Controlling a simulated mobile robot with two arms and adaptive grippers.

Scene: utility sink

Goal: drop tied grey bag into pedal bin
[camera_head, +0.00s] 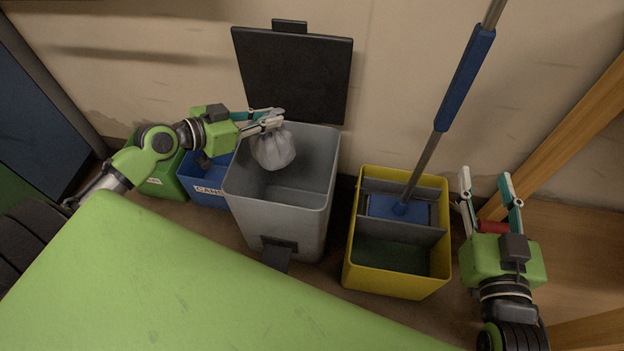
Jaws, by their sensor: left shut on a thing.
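The pedal bin (283,212) is grey, with its dark lid (295,72) swung up against the wall and its pedal (276,256) at the front. The tied grey bag (273,152) hangs from my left gripper (277,119), which is shut on its top. The bag is over the open mouth of the bin, towards the left of the opening, and appears apart from the bin's floor. My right gripper (489,180) is at the right, beyond the yellow bucket, with its fingers apart and nothing between the tips.
A yellow mop bucket (397,279) with a blue mop (465,80) stands right of the bin. A blue box (205,190) and a green box (163,182) stand to its left. A red object (493,227) lies by my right gripper. A wooden frame (565,135) stands at the right.

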